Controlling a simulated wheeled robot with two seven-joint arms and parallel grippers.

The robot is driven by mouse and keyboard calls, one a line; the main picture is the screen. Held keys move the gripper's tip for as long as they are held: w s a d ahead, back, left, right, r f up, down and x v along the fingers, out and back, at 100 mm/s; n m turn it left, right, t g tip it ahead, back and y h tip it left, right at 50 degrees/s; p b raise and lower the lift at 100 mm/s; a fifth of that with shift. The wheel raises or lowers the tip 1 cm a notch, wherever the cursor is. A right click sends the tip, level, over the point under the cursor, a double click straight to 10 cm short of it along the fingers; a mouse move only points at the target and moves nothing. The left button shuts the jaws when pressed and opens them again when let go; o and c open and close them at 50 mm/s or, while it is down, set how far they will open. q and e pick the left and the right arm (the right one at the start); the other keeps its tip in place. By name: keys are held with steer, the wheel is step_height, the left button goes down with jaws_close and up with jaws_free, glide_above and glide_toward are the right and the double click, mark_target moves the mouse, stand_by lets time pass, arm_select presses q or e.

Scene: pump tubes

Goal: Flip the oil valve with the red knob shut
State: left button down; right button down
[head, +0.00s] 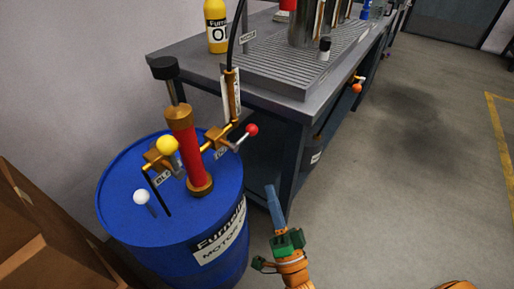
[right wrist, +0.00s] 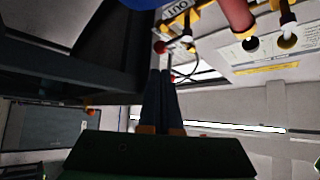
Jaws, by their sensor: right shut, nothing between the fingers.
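The red knob (head: 251,129) sits on the end of a silver lever that slants up and to the right from a brass valve (head: 216,139). The valve is on the pipe at the right of the red hand pump (head: 186,150), on top of the blue oil drum (head: 118,205). In the right wrist view the red knob (right wrist: 160,47) is just past the fingertips. My right gripper (head: 271,188) is shut and empty, pointing up, below and right of the knob in the head view, apart from it. My left gripper is not in view.
A yellow knob (head: 167,145) and a white knob (head: 141,197) are on the pump's left side. A dark workbench (head: 200,62) with a grooved tray stands behind the drum. A brown box (head: 40,250) is at lower left. The floor at right (head: 400,180) is clear.

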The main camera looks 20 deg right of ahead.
mark_target(244, 137)
steer(key=x, duration=1.2)
steer(key=shift+f, duration=0.1)
